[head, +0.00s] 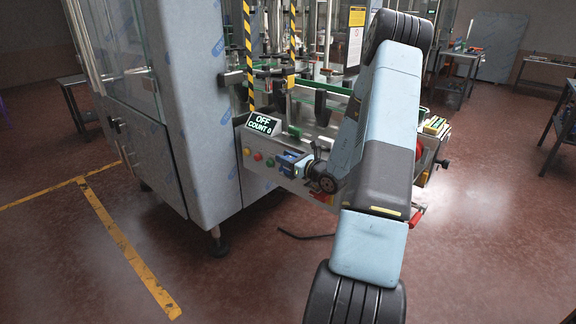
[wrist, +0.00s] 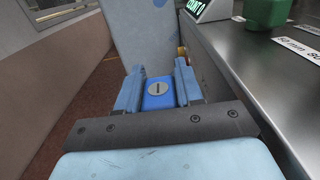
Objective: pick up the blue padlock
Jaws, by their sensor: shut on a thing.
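The blue padlock (wrist: 158,94) shows in the wrist view as a small blue block with a round silver keyhole face turned to the camera. My gripper (wrist: 158,86) has its two light blue fingers on either side of it, shut on it. In the head view my gripper (head: 290,163) is at the front control panel of the machine, beside the coloured buttons. The padlock cannot be told apart from the fingers there. Its shackle is hidden, so I cannot tell whether it touches the panel.
The machine's display (head: 261,124) reads OFF, COUNT 0, above the panel buttons (head: 257,157). A metal worktop (wrist: 265,75) with a green object (wrist: 267,12) lies right of my gripper in the wrist view. A grey cabinet (head: 195,110) stands left. The floor in front is mostly clear.

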